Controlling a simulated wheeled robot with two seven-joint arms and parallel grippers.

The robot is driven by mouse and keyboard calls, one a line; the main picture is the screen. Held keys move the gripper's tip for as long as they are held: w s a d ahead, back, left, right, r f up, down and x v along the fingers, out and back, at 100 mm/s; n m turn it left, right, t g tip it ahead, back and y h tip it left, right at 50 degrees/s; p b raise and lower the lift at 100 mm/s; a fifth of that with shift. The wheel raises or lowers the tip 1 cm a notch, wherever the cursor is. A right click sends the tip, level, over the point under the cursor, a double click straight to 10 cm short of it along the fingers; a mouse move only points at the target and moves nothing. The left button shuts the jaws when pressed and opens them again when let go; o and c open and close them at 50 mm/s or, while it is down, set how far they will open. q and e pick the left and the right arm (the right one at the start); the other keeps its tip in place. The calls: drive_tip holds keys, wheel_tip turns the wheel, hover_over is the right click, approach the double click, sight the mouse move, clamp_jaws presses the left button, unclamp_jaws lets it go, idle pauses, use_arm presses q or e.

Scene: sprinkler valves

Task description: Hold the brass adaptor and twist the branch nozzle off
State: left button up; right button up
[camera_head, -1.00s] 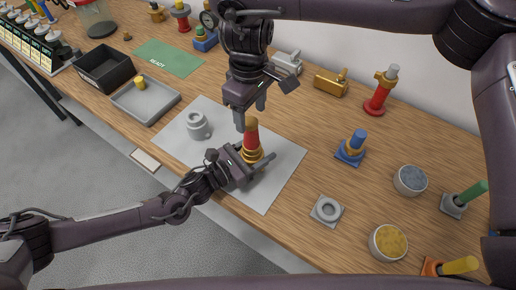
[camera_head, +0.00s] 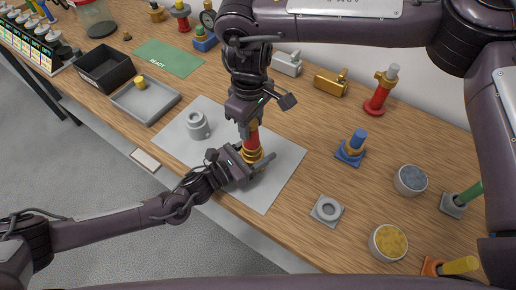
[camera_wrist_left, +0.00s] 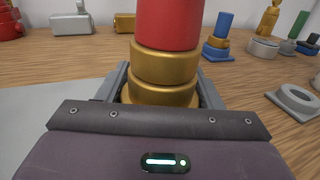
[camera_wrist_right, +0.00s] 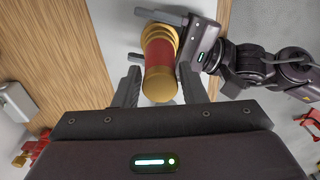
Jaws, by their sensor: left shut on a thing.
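The branch nozzle (camera_head: 253,139) is red with a brass tip and stands upright on the brass adaptor (camera_head: 251,156), on the grey mat (camera_head: 284,161). In the left wrist view the brass adaptor (camera_wrist_left: 164,77) sits between my left fingers, with the red nozzle body (camera_wrist_left: 167,22) above it. My left gripper (camera_head: 262,166) is shut on the adaptor from the side. My right gripper (camera_head: 256,125) points down over the nozzle. In the right wrist view its open fingers (camera_wrist_right: 160,92) stand either side of the brass tip (camera_wrist_right: 160,85), with gaps visible.
A grey cylindrical fitting (camera_head: 197,125) stands on the mat's left part. A blue-based fitting (camera_head: 351,148), a grey square flange (camera_head: 327,209) and two filled bowls (camera_head: 388,242) (camera_head: 410,180) stand to the right. A grey tray (camera_head: 146,101) and black bin (camera_head: 104,69) are at left.

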drive_tip(key=shift+c, duration=1)
drive_tip(key=shift+n, duration=1.6)
drive_tip(key=shift+n, duration=0.8)
drive_tip(key=shift+r, duration=3.25)
use_arm(q)
drive_tip(key=o, duration=1.5)
drive_tip(key=shift+a, duration=0.1)
